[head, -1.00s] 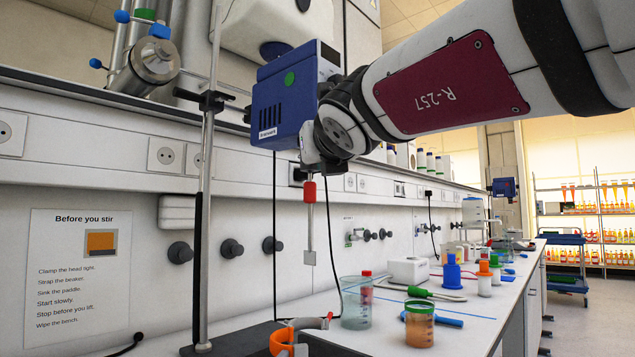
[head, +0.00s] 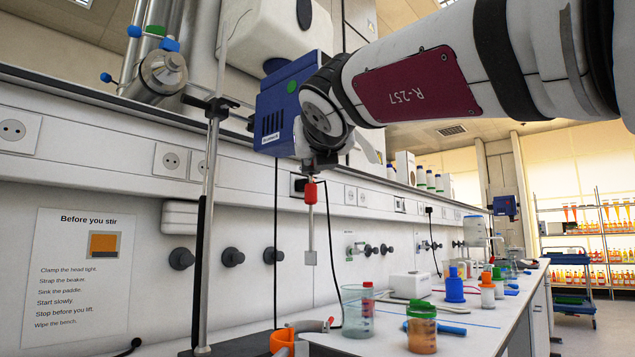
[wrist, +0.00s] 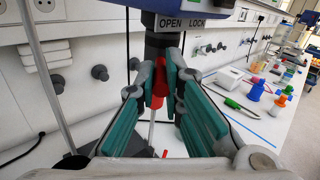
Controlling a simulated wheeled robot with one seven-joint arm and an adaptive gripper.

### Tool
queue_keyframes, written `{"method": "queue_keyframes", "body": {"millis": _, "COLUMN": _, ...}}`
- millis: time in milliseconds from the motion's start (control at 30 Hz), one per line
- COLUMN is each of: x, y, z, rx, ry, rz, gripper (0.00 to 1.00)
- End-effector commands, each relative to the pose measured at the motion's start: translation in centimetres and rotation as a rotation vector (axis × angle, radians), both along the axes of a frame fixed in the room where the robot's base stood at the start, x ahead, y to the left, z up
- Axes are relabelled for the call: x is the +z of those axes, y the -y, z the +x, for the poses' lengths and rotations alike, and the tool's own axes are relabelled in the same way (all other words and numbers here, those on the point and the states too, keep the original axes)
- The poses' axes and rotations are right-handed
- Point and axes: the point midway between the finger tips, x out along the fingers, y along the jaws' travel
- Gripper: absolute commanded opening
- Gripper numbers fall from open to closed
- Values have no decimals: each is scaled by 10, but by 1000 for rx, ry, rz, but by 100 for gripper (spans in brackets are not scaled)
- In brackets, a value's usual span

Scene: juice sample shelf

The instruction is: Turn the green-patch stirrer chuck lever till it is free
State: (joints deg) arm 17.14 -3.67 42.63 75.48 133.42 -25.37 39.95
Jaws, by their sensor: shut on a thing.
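The stirrer head is a blue box (head: 285,100) with a green round patch, held high on an upright stand. Its dark chuck (wrist: 163,45) is under a plate reading OPEN and LOCK in the wrist view. A red lever (wrist: 159,80) lies between the green-padded fingers of my gripper (wrist: 163,92), which is shut on it just below the chuck. In the head view my gripper (head: 318,162) is against the underside of the blue head, and my wrist hides the lever's upper part.
The stand's metal rod (head: 208,200) is left of the head. On the bench, a glass beaker (head: 358,318), an orange-filled jar (head: 422,330) with a green lid and several small bottles stand to the right. A notice (head: 75,270) hangs on the wall.

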Motion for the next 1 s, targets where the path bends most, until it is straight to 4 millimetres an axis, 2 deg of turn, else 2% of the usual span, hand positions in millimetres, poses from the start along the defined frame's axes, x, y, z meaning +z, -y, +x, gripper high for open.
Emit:
{"method": "queue_keyframes", "body": {"millis": 167, "x": -1, "y": 3, "z": 2, "rx": -6, "ry": -3, "rz": 0, "gripper": 0}}
{"method": "queue_keyframes", "body": {"millis": 200, "x": -1, "y": 3, "z": 2, "rx": -6, "ry": -3, "rz": 0, "gripper": 18}}
{"method": "queue_keyframes", "body": {"millis": 267, "x": -1, "y": 3, "z": 2, "rx": -6, "ry": -3, "rz": 0, "gripper": 30}}
{"method": "queue_keyframes", "body": {"millis": 1000, "x": 0, "y": 1, "z": -4, "rx": -1, "ry": 0, "rz": -1, "gripper": 30}}
